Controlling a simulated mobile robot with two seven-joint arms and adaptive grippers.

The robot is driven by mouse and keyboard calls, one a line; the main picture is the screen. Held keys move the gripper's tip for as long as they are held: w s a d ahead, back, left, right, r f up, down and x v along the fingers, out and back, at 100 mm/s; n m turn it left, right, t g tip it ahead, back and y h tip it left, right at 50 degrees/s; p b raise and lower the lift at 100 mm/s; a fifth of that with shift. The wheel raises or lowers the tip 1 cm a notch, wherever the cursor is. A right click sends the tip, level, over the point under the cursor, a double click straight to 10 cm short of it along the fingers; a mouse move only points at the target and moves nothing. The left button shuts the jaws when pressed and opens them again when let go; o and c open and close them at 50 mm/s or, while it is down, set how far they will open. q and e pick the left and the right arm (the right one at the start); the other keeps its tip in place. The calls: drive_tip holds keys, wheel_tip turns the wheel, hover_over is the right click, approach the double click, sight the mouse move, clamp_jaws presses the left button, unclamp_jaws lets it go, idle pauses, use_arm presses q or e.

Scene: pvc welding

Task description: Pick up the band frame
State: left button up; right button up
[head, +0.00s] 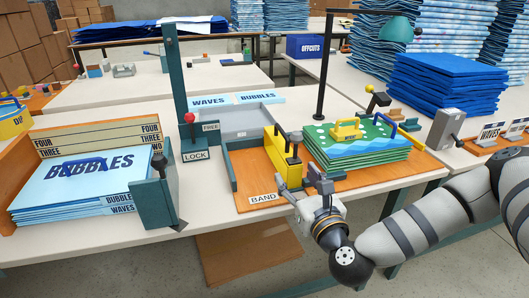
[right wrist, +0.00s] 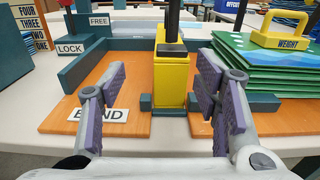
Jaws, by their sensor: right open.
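The band frame (head: 283,160) is a yellow upright block with a dark handle on top. It stands on the orange board with the BAND label (head: 263,198), left of the stack of green and blue sheets (head: 365,157). In the right wrist view the yellow band frame (right wrist: 171,82) shows between my finger pads, with dark feet at its base on the board. My right gripper (right wrist: 163,88) is open, one purple-padded finger on each side in the picture; I see no clear contact. In the head view my right gripper (head: 312,182) is at the frame's front right. My left gripper is out of view.
A yellow weight (head: 347,130) lies on the green stack right of the frame. A LOCK lever (head: 190,132) and post stand to the left, beside a grey tray (head: 240,122). The BUBBLES stack (head: 90,170) sits further left. The table's front edge is bare.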

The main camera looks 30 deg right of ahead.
sight(288, 153)
drive_tip(key=x, duration=0.4)
drive_tip(key=d+x, duration=0.1)
drive_tip(key=x, duration=0.6)
drive_tip(key=shift+w+d+r, duration=0.2)
drive_tip(key=shift+w+d, duration=0.05)
clamp_jaws()
